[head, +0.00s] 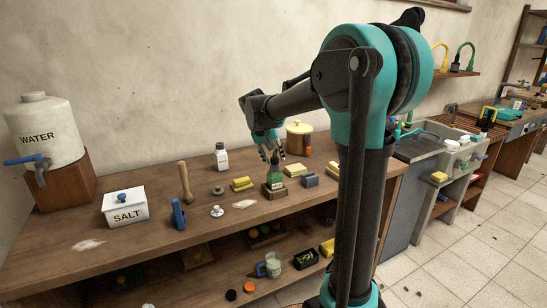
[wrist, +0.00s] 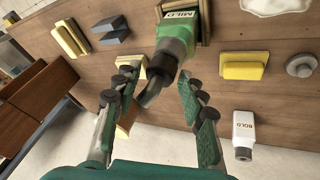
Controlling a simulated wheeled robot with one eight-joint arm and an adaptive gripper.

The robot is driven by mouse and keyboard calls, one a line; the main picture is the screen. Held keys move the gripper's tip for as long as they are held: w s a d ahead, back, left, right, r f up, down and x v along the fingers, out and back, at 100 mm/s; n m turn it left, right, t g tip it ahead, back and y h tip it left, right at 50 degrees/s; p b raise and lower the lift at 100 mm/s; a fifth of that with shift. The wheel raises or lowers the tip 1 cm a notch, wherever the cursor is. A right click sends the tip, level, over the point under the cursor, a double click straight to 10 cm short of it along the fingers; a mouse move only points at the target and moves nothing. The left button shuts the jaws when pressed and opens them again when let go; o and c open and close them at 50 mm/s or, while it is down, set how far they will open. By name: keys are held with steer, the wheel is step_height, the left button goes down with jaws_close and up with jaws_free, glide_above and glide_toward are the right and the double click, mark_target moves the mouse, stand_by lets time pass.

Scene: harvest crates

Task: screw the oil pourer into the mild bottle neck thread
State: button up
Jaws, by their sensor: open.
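The mild bottle (wrist: 193,20) is green with a MILD label and stands in a wooden holder. It also shows on the bench in the head view (head: 275,178). The oil pourer (wrist: 152,90), with a grey curved spout and a dark collar, is at the bottle's neck in the wrist view. Whether its thread is engaged cannot be seen. My gripper (wrist: 158,74) is open, with one finger on each side of the pourer and visible gaps between. In the head view my gripper (head: 270,152) is just above the bottle.
A white BOLD bottle (wrist: 243,133) stands nearby. Yellow blocks (wrist: 245,66) and grey blocks (wrist: 112,30) lie around the holder. A salt box (head: 125,209) and a water tank (head: 45,135) stand at left.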

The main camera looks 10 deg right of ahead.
steer(key=shift+c, duration=0.4)
steer(key=c, duration=0.5)
steer(key=shift+m+g+h, duration=0.3)
steer(key=shift+m, duration=0.6)
steer(key=shift+d+m+g, duration=0.1)
steer(key=shift+m+g, duration=0.2)
steer(key=shift+m, duration=0.5)
steer(key=shift+o, duration=0.2)
steer(key=shift+w+m+g+h, duration=0.1)
steer(key=shift+m+g+h, duration=0.25)
steer(key=shift+m, duration=0.55)
